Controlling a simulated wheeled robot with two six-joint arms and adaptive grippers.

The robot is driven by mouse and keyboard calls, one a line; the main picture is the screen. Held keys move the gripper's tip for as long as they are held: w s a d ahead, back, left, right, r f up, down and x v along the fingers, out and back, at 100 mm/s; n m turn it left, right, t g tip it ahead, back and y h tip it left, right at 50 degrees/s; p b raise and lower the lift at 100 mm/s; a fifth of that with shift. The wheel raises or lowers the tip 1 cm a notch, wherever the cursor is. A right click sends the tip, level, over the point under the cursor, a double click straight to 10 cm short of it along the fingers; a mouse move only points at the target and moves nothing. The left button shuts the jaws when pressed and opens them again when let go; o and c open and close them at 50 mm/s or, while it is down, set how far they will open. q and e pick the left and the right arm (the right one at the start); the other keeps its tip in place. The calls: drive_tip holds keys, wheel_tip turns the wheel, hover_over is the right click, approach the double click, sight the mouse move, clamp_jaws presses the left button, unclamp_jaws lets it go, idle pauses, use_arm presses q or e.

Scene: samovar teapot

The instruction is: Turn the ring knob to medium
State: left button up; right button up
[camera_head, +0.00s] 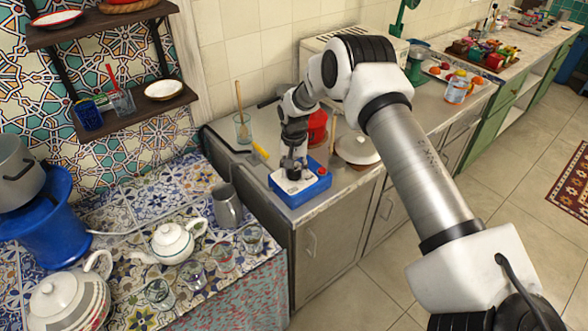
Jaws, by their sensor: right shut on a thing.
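A blue box-shaped stove (296,195) stands near the front left corner of the grey counter, with a small red part (322,171) on its top right. My right arm reaches in from the right, and my right gripper (293,172) points down onto the top of the stove. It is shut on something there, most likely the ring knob. The fingers cover the knob, so its shape and setting cannot be seen. My left gripper is not in view.
A red pot (317,128) and a white-lidded pot (357,148) stand behind the stove, close to my arm. A glass (243,128) with a wooden stick is behind left. A white teapot (172,243), a metal jug (227,207) and several glasses stand on the patterned table.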

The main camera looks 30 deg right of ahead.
sight(294, 171)
drive_tip(key=shift+s+f, duration=0.2)
drive_tip(key=shift+f, duration=0.05)
drive_tip(key=o, duration=1)
drive_tip(key=shift+o, duration=0.8)
drive_tip(key=shift+w, duration=0.2)
drive_tip(key=shift+r, duration=0.1)
wheel_tip(294, 171, up, 12)
